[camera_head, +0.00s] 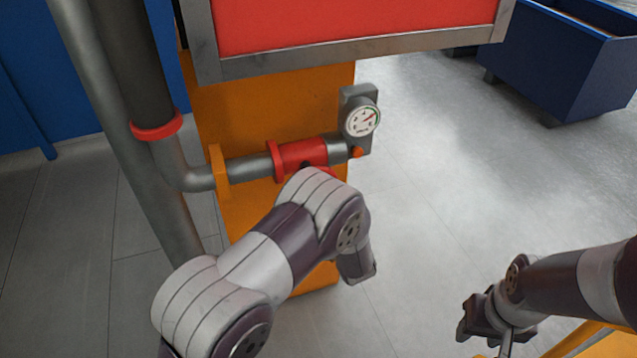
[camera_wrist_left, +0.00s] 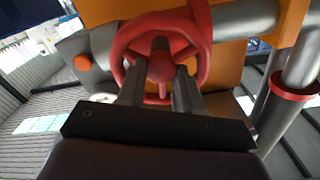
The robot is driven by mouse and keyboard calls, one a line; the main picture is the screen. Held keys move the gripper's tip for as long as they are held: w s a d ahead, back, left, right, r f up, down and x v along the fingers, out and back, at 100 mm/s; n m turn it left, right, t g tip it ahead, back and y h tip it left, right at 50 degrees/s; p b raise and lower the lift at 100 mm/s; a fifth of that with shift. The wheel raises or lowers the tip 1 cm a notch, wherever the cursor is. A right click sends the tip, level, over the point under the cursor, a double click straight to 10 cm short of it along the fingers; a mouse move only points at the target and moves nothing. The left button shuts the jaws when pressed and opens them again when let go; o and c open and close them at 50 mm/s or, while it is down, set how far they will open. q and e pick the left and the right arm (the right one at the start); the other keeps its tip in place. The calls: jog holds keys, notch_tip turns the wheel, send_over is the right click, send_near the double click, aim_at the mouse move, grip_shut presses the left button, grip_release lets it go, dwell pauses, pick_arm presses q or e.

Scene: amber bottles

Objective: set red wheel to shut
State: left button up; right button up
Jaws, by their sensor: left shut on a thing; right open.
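The red wheel (camera_wrist_left: 203,42) fills the upper middle of the left wrist view, with its rim, spokes and round hub facing the camera. My left gripper (camera_wrist_left: 160,80) has its two fingers at the hub and lower spoke, inside the rim, and is shut on the wheel. The exact contact is partly hidden by the fingers. In the head view only a sliver of the red wheel (camera_head: 326,171) shows above my left arm, which hides the left gripper. My right gripper (camera_head: 485,322) is open and empty at the lower right, well away from the wheel.
A grey pipe with a red valve body (camera_head: 302,154) runs to a round gauge (camera_head: 361,120), in front of an orange post (camera_head: 270,100). A red panel (camera_head: 350,22) is above. A blue bin (camera_head: 560,60) stands back right. Grey floor (camera_head: 450,180) is clear between.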

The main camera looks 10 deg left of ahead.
pick_arm(q)
jog(key=shift+d+f+m+p, duration=0.1)
jog(key=shift+m+p, duration=1.15)
jog(key=shift+m, duration=1.25)
jog(key=shift+f+m+p, duration=0.1)
jog(key=shift+m+p, duration=1.1)
jog(key=shift+m, duration=1.3)
jog(key=o, duration=0.8)
jog(key=b+v, duration=0.1)
jog(key=v, duration=1.1)
jog(key=shift+s+d+b, duration=0.2)
jog(key=shift+s+b, duration=0.05)
jog(key=shift+b, duration=0.05)
